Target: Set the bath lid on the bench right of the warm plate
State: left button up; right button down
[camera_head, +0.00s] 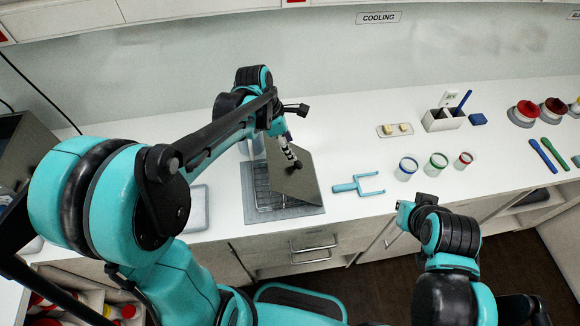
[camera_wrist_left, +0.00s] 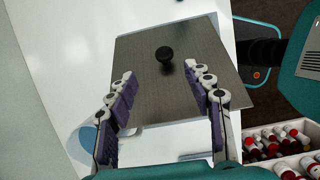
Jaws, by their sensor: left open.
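The bath lid (camera_head: 296,184) is a square dark grey plate with a black knob. It lies skewed over the right part of the bath (camera_head: 262,216), whose rack shows on the left; I cannot tell whether it rests on the rim. In the left wrist view the lid (camera_wrist_left: 150,88) and its knob (camera_wrist_left: 165,54) are plain. My left gripper (camera_wrist_left: 159,72) is open, its fingers spread over the lid with the knob just beyond the tips. In the head view it (camera_head: 293,160) is partly hidden. A pale flat plate (camera_head: 194,208), perhaps the warm plate, lies left of the bath.
A teal fork-like tool (camera_head: 358,185) lies right of the bath. Beyond it are several rimmed jars (camera_head: 406,168), a small tray (camera_head: 394,130) and a white holder (camera_head: 443,120).

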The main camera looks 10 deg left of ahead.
aim_at(295, 163)
pick_arm(q)
jog(key=shift+d+f, duration=0.2)
jog(key=shift+f, duration=0.25)
jog(key=x, duration=0.2)
jog(key=b+x, duration=0.1)
jog(key=s+x, duration=0.1)
jog(key=x, duration=0.1)
jog(key=shift+w+a+f+b, duration=0.1)
jog(key=shift+a+f+b, duration=0.1)
jog(key=shift+f+b, duration=0.25)
jog(key=shift+w+d+f, duration=0.15)
jog(key=shift+d+f, duration=0.05)
jog(key=shift+f, duration=0.4)
grip_shut()
